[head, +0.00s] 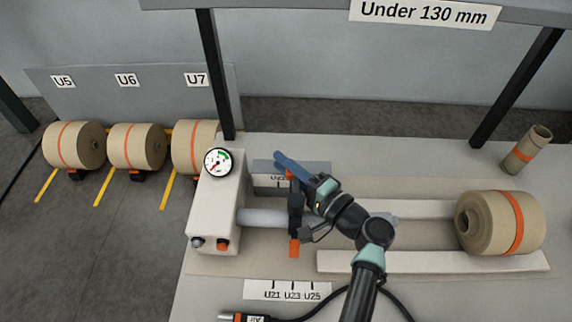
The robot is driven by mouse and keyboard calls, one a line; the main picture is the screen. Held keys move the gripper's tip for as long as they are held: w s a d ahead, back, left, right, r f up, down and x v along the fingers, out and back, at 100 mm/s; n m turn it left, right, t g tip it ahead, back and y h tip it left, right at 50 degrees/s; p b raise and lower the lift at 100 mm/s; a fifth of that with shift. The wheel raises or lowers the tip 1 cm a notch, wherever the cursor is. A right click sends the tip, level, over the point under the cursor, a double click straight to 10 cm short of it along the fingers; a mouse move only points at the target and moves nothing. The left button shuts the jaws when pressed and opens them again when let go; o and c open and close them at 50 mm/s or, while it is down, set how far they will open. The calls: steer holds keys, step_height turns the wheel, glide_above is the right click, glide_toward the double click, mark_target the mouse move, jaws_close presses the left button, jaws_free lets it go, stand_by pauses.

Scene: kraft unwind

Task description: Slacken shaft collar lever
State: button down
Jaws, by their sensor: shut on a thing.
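The shaft collar (295,222) is a dark ring around the pale grey shaft (262,217), right of the white housing. An orange block (294,248) shows at its near end and a small orange part at its far end. A blue bar (292,162), which looks like the collar lever, slants up and left beyond the far end. My gripper (306,182) is at this far end of the collar, shut on what appears to be the lever. The fingertips are small and partly hidden, so the exact contact is unclear.
The white housing (228,188) carries a gauge (218,162) and stands close left. A kraft roll (490,222) lies right, across white rails (430,262). A dark post (215,75) rises behind the housing. A cable lies near the front.

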steer(key=shift+s+a+n+g+y+b, duration=0.2)
steer(key=shift+a+n+g+y+b, duration=0.25)
steer(key=shift+n+g+y+b, duration=0.35)
steer(key=c, duration=0.7)
jaws_free()
steer(key=b+v, duration=0.2)
steer(key=v, duration=1)
steer(key=shift+d, duration=0.1)
steer(key=shift+s+d+r, duration=0.1)
steer(key=shift+s+d, duration=0.2)
steer(key=shift+o, duration=0.2)
